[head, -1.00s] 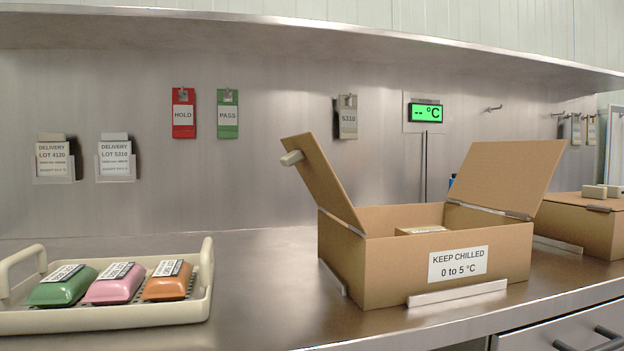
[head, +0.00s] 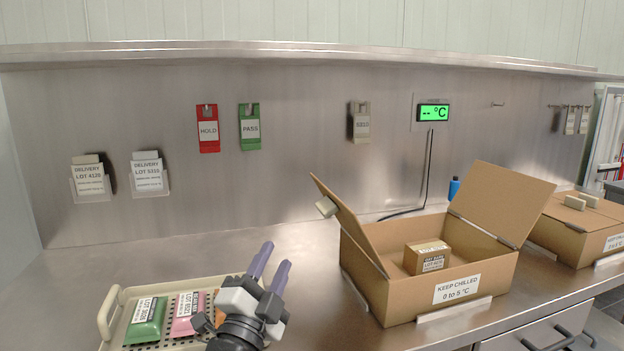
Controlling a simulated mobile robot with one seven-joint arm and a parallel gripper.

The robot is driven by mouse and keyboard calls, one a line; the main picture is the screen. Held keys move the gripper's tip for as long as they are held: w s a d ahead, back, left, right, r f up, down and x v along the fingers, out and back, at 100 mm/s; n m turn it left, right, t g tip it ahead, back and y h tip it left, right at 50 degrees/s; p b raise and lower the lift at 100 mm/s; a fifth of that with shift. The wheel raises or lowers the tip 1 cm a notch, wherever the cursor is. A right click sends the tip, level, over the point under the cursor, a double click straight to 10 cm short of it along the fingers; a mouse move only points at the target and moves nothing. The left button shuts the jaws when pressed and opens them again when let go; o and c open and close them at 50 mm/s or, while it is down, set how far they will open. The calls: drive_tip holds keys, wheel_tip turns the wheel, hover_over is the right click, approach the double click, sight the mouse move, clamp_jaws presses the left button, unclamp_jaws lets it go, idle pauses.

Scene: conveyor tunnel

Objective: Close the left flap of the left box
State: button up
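The left box (head: 408,301) is a brown carton labelled KEEP CHILLED, standing on the steel counter. Its left flap (head: 349,226) stands open, leaning up and outward to the left, with a pale grip block (head: 326,207) near its top edge. Its right flap (head: 501,204) is also raised, leaning right. A small brown labelled carton (head: 427,257) sits inside. My gripper (head: 275,256) is at the lower middle, left of the box and in front of the tray's right part. Its two purple fingers are apart with nothing between them, touching neither box nor flap.
A cream tray (head: 108,318) with green and pink packs is at the lower left, partly behind my gripper. A second box (head: 577,238) with blocks on its top stands at the right. A blue bottle (head: 454,188) is behind the left box. The counter behind the tray is clear.

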sight(323, 208)
drive_tip(key=shift+w+d+r+m+g+h+p, duration=0.3)
drive_tip(key=shift+w+d+r+p, duration=0.45)
drive_tip(key=shift+w+d+p, duration=0.95)
drive_tip(key=shift+w+d+r+m+g+h+p, duration=0.25)
drive_tip(key=shift+w+d+r+p, duration=0.75)
drive_tip(key=shift+w, duration=1.35)
drive_tip(key=shift+w+d+r+m+g+h+p, duration=0.15)
drive_tip(key=shift+w+d+r+m+h+p, duration=0.35)
drive_tip(key=shift+w+d+p, duration=0.9)
drive_tip(key=shift+w+d+b, duration=0.15)
drive_tip(key=shift+w+b, duration=0.3)
drive_tip(key=shift+w, duration=0.2)
drive_tip(key=shift+c, duration=0.3)
clamp_jaws()
